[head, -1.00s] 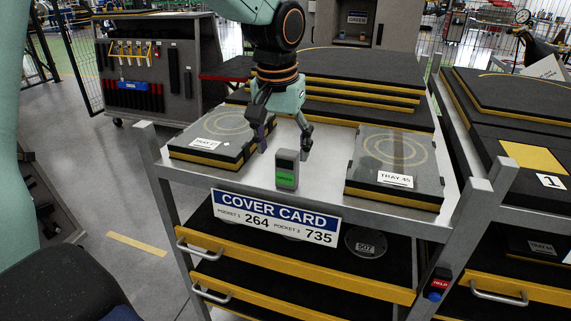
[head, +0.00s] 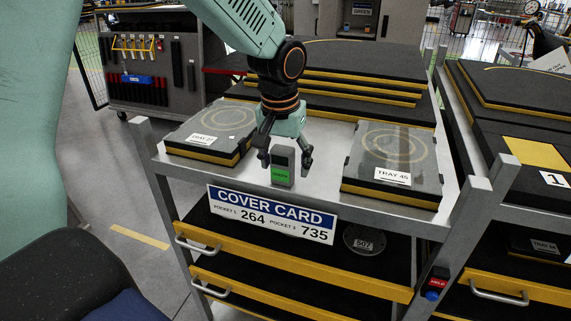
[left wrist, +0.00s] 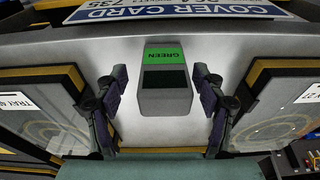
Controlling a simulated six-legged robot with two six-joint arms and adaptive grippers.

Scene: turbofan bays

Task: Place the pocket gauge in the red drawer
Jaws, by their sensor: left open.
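The pocket gauge seems to be the small grey upright box (head: 283,167) with a green label reading GREEN, standing on the cart top near its front edge. In the left wrist view the grey box (left wrist: 166,96) lies between my fingers, with a visible gap on each side. My left gripper (head: 286,161) is open, pointing down, its fingers on either side of the box. It also shows open in the left wrist view (left wrist: 160,82). A red panel (head: 227,70) juts out by the tool cabinet; I cannot tell if it is the red drawer. My right gripper is not in view.
Two flat trays, TRAY 27 (head: 212,132) and TRAY 45 (head: 393,165), flank the box. A COVER CARD sign (head: 271,214) hangs on the cart front, above yellow-edged drawers (head: 290,262). A tool cabinet (head: 155,65) stands back left. A second cart (head: 520,110) is at right.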

